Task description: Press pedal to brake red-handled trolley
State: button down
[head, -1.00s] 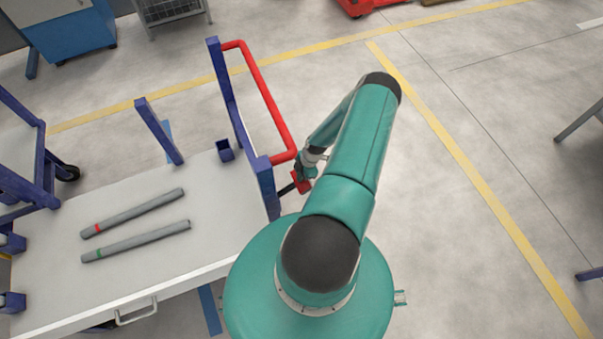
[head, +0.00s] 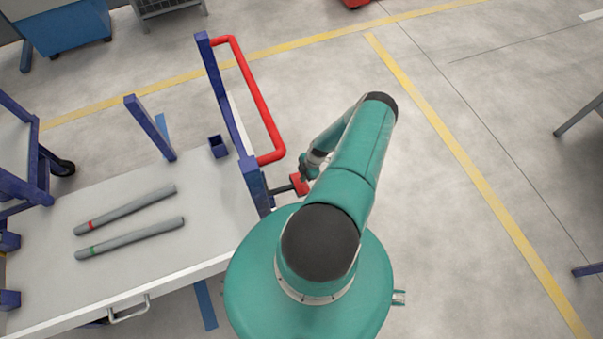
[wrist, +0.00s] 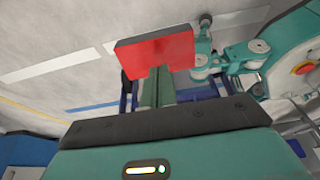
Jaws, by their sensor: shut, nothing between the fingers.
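The trolley has a pale deck (head: 110,285), blue posts and a red handle (head: 256,98) at its right end. The red pedal (head: 299,184) sticks out on a dark bar from the trolley's right end, below the handle. My gripper (head: 309,170) is at the pedal, at its upper right edge in the head view. In the wrist view the red pedal (wrist: 158,50) is large, just past my shut, empty fingers (wrist: 158,88).
Two grey pipes, one with a red band (head: 125,210) and one with a green band (head: 130,238), lie on the deck. A blue rack (head: 25,180) stands at the left. The floor (head: 450,230) to the right is open, with yellow lines.

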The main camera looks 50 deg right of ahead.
aim_at(306, 183)
jog(key=shift+s+d+f, duration=0.1)
jog(key=shift+d+f, duration=0.05)
jog(key=shift+f, duration=0.65)
jog(key=shift+d+f, duration=0.1)
jog(key=shift+f, duration=0.65)
jog(key=shift+s+f, duration=0.15)
jog(key=shift+f, duration=0.25)
jog(key=shift+d+r, duration=0.1)
